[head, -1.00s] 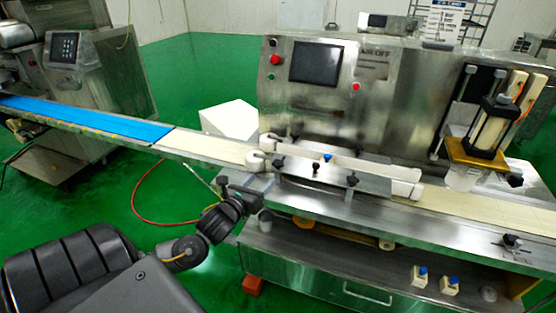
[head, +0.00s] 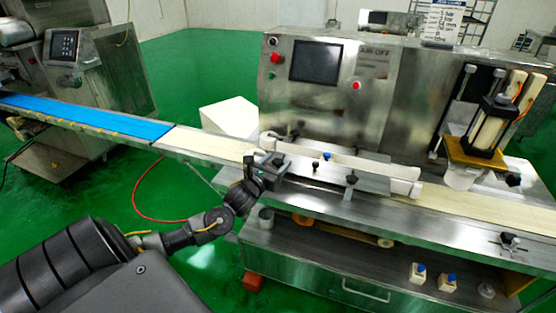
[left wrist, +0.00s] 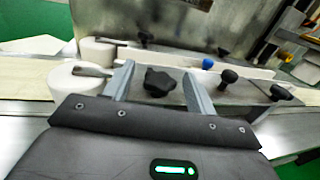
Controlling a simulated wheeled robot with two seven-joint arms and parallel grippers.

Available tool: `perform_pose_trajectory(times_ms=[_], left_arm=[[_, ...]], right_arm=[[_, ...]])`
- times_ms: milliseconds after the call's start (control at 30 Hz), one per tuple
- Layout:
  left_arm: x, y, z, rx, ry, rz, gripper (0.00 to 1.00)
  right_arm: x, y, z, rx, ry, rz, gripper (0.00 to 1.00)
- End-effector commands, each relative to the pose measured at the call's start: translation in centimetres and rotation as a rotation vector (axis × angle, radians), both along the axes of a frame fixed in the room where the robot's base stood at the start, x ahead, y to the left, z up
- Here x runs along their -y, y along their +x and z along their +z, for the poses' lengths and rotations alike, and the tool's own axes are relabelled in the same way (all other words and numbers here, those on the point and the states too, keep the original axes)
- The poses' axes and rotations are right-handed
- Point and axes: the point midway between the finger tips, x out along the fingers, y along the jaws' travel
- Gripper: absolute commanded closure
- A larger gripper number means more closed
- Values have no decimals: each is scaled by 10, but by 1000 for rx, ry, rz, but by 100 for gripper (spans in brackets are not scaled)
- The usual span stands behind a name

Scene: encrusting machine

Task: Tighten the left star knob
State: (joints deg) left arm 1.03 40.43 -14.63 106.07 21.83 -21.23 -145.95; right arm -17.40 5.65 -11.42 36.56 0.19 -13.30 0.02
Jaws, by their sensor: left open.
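The left star knob (left wrist: 158,82) is black and lobed, on the front of the metal guide plate. In the left wrist view it shows between the two grey fingers of my left gripper (left wrist: 160,76). The fingers are apart, one on each side, and I see a gap to both; whether they reach its full depth I cannot tell. In the head view my left gripper (head: 279,166) is at the left end of the plate and largely covers the knob. The right star knob (head: 352,179) is black and stands free further right. My right gripper is out of view.
White rollers (left wrist: 75,82) sit close left of my gripper. The machine body with its screen (head: 315,62) rises behind. A pale belt (head: 210,143) runs in from the left.

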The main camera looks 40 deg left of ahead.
Motion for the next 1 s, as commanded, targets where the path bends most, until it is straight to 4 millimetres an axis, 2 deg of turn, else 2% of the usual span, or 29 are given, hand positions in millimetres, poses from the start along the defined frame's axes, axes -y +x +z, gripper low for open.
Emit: perform_pose_trajectory(times_ms=[133,433,800,1000], left_arm=[[-1,10,1,1,-1,0,44],[-1,12,0,0,-1,-1,44],[-2,12,0,0,-1,0,88],[-2,12,-1,-1,1,-16,88]], right_arm=[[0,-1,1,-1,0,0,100],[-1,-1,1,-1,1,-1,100],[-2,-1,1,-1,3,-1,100],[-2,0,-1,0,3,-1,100]])
